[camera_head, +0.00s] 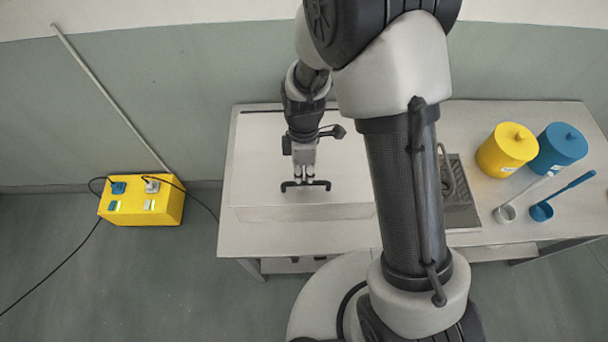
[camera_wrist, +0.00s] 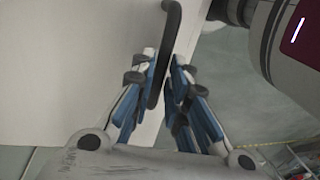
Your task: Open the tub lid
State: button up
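The tub lid (camera_head: 262,150) is a broad pale panel on the left part of the bench, and it lies flat and closed in the head view. Its dark handle (camera_head: 325,185) is a bar near the lid's front edge. My gripper (camera_head: 304,181) is at the middle of this handle, reaching down from behind. In the wrist view the handle (camera_wrist: 171,22) runs between the blue and white fingers of my gripper (camera_wrist: 164,72). The fingers are close together around the bar and look shut on it. The contact faces are partly hidden. The tub's inside is hidden.
A steel sink area (camera_head: 459,212) lies right of my arm. A yellow canister (camera_head: 504,152), a blue canister (camera_head: 557,150) and two ladles stand or lie at the right. A yellow power box (camera_head: 140,205) with cables is on the left. A wall is behind the bench.

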grip_shut()
jog(key=shift+r, duration=0.1)
